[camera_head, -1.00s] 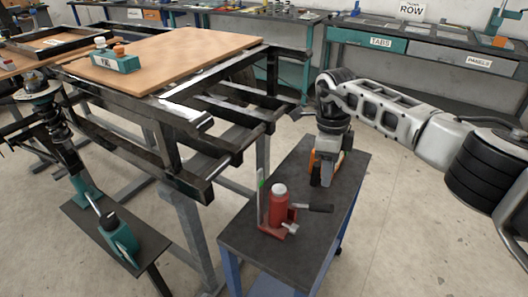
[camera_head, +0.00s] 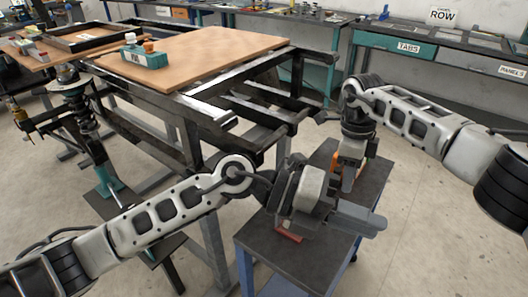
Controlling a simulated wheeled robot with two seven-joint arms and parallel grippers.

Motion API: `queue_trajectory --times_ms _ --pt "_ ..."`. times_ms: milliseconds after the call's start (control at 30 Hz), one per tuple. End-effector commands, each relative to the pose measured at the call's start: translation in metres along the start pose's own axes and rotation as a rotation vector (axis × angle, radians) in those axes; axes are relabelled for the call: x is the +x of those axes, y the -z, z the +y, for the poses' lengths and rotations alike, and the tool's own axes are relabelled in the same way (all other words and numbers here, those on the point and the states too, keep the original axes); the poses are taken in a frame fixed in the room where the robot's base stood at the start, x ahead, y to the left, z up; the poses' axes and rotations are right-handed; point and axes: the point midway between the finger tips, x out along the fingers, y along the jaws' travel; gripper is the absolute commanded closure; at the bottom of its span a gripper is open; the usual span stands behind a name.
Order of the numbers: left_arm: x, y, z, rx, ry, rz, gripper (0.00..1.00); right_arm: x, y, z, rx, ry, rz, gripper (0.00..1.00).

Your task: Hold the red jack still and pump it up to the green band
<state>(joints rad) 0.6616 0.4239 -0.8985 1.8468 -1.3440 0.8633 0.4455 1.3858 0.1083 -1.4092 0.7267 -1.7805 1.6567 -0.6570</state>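The red jack (camera_head: 289,236) stands on the small dark-topped cart (camera_head: 263,243). Only a piece of its red base shows, because my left gripper and wrist cover its body, lever and green band. My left gripper (camera_head: 362,219) is over the cart with its grey fingers pointing right. It is seen from the side, so its opening and any contact with the jack cannot be told. My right gripper (camera_head: 343,183) points down at the cart's far part, behind the left one. An orange piece shows beside its fingers, and its opening is unclear.
A black steel frame (camera_head: 205,108) on stands, with a wooden board (camera_head: 200,60) and a teal box (camera_head: 146,56), stands left of the cart. A spring strut (camera_head: 82,115) hangs at far left. Workbenches line the back wall. Floor right of the cart is clear.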

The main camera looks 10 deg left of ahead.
Motion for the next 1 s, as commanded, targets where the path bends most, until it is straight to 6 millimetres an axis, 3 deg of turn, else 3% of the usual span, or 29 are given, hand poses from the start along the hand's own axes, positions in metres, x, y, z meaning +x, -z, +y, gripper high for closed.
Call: queue_trajectory --times_ms 133,233,400,500,633,767,1000 --pt "-0.031 -0.021 0.039 0.205 -0.433 0.103 0.82 0.000 0.000 0.000 0.000 0.000 0.000 0.64" --pt "-0.071 -0.047 0.060 0.293 -0.727 0.115 0.82 0.000 0.000 0.000 0.000 0.000 0.000 0.64" --pt "-0.136 -0.085 0.068 0.356 -1.083 0.071 0.82 0.000 0.000 0.000 0.000 0.000 0.000 0.64" --pt "-0.160 -0.098 0.066 0.367 -1.200 0.042 0.82 0.000 0.000 0.000 0.000 0.000 0.000 0.64" --pt "-0.176 -0.106 0.064 0.372 -1.274 0.021 0.82 0.000 0.000 0.000 0.000 0.000 0.000 0.64" --pt "-0.176 -0.109 0.072 0.370 -1.290 0.017 0.82 0.000 0.000 0.000 0.000 0.000 0.000 0.64" --pt "-0.163 -0.116 0.111 0.369 -1.287 0.020 0.82 0.000 0.000 0.000 0.000 0.000 0.000 0.64"
